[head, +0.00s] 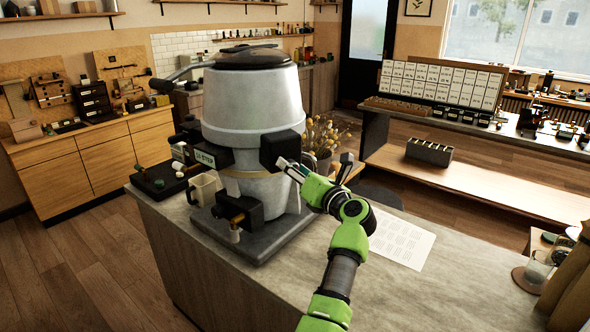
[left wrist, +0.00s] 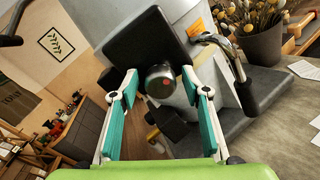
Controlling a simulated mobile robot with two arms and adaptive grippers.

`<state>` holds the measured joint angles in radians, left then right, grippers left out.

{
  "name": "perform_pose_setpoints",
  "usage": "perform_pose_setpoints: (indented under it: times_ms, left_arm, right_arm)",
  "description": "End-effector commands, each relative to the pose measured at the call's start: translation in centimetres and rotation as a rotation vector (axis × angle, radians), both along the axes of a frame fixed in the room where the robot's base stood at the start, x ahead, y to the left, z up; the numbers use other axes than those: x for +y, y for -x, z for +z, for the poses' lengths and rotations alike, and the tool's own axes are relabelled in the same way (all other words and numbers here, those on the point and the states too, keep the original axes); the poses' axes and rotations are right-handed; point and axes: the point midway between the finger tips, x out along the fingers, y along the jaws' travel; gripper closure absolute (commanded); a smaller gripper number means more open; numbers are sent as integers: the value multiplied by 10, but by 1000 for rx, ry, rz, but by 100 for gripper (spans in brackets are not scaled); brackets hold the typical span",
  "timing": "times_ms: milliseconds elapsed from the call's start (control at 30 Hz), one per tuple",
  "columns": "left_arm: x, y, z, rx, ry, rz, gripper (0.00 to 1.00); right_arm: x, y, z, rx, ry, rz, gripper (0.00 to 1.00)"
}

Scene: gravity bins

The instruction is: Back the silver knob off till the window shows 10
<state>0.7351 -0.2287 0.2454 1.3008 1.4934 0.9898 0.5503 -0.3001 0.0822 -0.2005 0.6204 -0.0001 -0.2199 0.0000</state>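The silver knob (left wrist: 160,80) has a red dot on its face and sits at the edge of a black housing (left wrist: 148,45) in the left wrist view. My left gripper (left wrist: 159,88) is open, with one teal finger on each side of the knob and a gap visible at both sides. In the head view my left gripper (head: 290,170) is at the right side of the black box (head: 281,149) on the big grey-white machine (head: 252,105). I cannot make out the knob there. No window number is readable. My right gripper is not in view.
The machine stands on a grey base plate (head: 262,240) on the counter (head: 200,270). A beige mug (head: 203,188) stands at its left. A vase of dried flowers (head: 323,140) stands behind. A printed sheet (head: 402,240) lies at right, with bare counter around it.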

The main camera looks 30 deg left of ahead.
Motion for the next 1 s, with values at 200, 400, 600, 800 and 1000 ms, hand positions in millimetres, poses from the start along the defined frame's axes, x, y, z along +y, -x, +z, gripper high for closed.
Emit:
perform_pose_setpoints:
  times_ms: [200,400,600,800,1000]
  left_arm:
    - [0,0,0,0,0,0,55]
    - [0,0,7,-3,1,0,55]
    - [0,-1,42,-8,3,-1,55]
    - [0,0,78,-4,2,0,55]
    - [1,-1,97,-1,1,1,55]
  right_arm:
    - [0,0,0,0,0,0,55]
    - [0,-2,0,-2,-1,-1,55]
    - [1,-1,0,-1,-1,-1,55]
    - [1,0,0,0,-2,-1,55]
    - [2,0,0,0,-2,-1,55]
